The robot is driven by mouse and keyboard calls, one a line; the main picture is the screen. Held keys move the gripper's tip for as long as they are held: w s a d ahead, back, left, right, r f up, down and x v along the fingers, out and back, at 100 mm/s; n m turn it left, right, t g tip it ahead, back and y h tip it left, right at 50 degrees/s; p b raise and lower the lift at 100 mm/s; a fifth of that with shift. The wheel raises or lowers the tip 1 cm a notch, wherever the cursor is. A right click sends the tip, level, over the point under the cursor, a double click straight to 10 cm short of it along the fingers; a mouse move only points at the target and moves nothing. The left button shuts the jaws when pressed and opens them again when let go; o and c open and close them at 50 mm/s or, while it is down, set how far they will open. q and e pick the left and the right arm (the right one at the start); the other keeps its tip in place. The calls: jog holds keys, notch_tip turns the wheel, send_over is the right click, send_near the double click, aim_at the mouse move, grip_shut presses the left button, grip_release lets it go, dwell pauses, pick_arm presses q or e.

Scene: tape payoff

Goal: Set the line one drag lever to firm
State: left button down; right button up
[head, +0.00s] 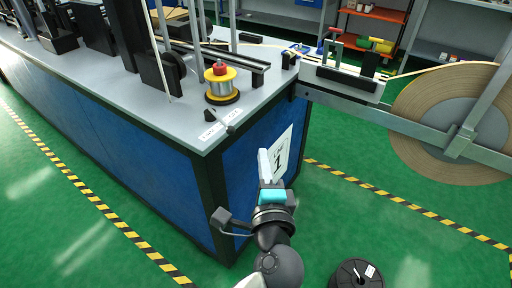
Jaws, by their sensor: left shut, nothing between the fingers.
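A small lever with a dark pivot block (210,116) and a grey handle sits on the near corner of the grey bench top (185,125). Two white labels lie beside it, one on the left (209,131) and one on the right (232,113); their print is too small to read. The handle points toward the bench's near edge, to the right of the left label. My left gripper (263,155) is shut and empty, in front of the blue bench side, to the right of the lever and apart from it. My right gripper is not in view.
A yellow spool with a red knob (220,82) stands behind the lever. A large tape reel (455,125) hangs on a grey arm at the right. A white sheet (283,152) is on the bench's end. A black spool (355,274) lies on the green floor.

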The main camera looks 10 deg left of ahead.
aim_at(220, 119)
pick_arm(q)
jog(key=w+a+b, duration=0.2)
jog(key=w+a, duration=0.4)
jog(key=shift+w+a, duration=0.15)
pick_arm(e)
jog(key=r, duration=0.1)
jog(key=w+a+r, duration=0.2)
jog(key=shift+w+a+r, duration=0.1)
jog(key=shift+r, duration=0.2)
pick_arm(q)
jog(key=shift+r, duration=0.1)
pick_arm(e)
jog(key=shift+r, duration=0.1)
pick_arm(q)
jog(key=shift+s+a+m+t+h+p, duration=0.25)
jog(key=shift+s+a+m+h+p, duration=0.45)
jog(key=shift+s+a+h+p, duration=0.35)
jog(key=shift+s+a+m+t+h+p, duration=0.25)
jog(key=shift+s+a+m+h+p, duration=0.45)
jog(key=shift+h+p, duration=0.5)
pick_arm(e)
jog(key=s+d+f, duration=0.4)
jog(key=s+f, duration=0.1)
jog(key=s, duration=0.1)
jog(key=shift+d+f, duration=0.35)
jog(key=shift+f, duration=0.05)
pick_arm(q)
jog(key=shift+w, duration=0.1)
